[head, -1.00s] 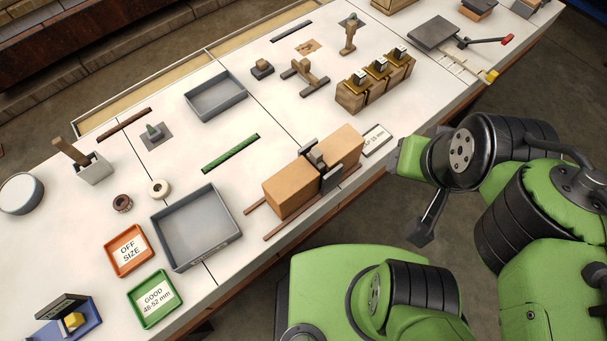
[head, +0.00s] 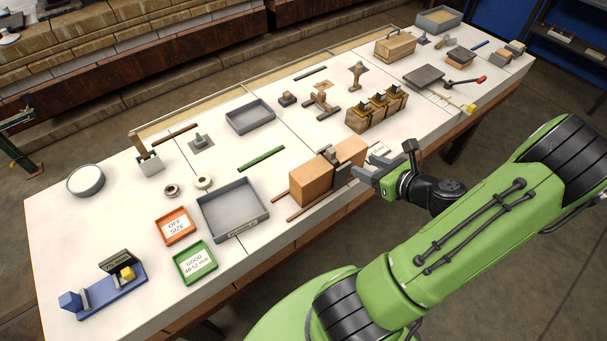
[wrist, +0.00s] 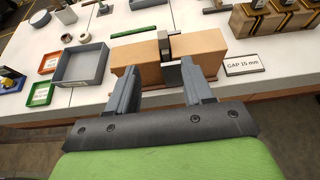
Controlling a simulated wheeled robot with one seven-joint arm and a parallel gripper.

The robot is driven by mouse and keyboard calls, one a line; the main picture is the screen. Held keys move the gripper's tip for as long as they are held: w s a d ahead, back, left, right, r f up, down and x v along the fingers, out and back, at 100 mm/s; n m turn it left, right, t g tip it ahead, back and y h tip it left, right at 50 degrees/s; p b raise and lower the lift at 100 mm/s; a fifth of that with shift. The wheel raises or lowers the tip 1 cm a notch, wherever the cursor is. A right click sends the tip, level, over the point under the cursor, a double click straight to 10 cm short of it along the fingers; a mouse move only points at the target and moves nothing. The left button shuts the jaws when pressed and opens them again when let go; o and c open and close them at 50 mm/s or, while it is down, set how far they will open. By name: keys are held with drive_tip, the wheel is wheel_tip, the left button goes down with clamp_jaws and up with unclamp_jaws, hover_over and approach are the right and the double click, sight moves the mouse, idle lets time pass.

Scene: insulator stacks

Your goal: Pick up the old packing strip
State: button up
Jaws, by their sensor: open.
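I cannot tell for certain which piece is the old packing strip. Two tan blocks (head: 311,181) stand end to end at the table's front edge, with a dark grey upright piece (head: 331,157) in the gap between them. That piece also shows in the wrist view (wrist: 164,46), with a dark plate (wrist: 172,75) on the near side. Loose strips lie flat: a green one (head: 261,158), a brown one (head: 175,133) and a black one (head: 310,73). My gripper (wrist: 158,78) is open and empty, facing the blocks from the front. Its fingers appear apart from the gap piece.
A "GAP 15 mm" card (wrist: 243,65) lies right of the blocks. A grey tray (head: 232,211), an orange "OFF SIZE" tray (head: 175,226) and a green "GOOD" tray (head: 195,262) are left. Several clamped blocks (head: 376,113) stand behind to the right. Brown rails run under the tan blocks.

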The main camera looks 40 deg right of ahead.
sight(334, 153)
drive_tip(key=b+x, duration=0.1)
drive_tip(key=x, duration=0.7)
drive_tip(key=b+x, duration=0.2)
drive_tip(key=x, duration=0.6)
drive_tip(key=shift+s+d+f, duration=0.1)
drive_tip(key=shift+d+f, duration=0.1)
drive_tip(key=shift+s+r, duration=0.1)
drive_tip(key=shift+c, duration=0.5)
clamp_jaws()
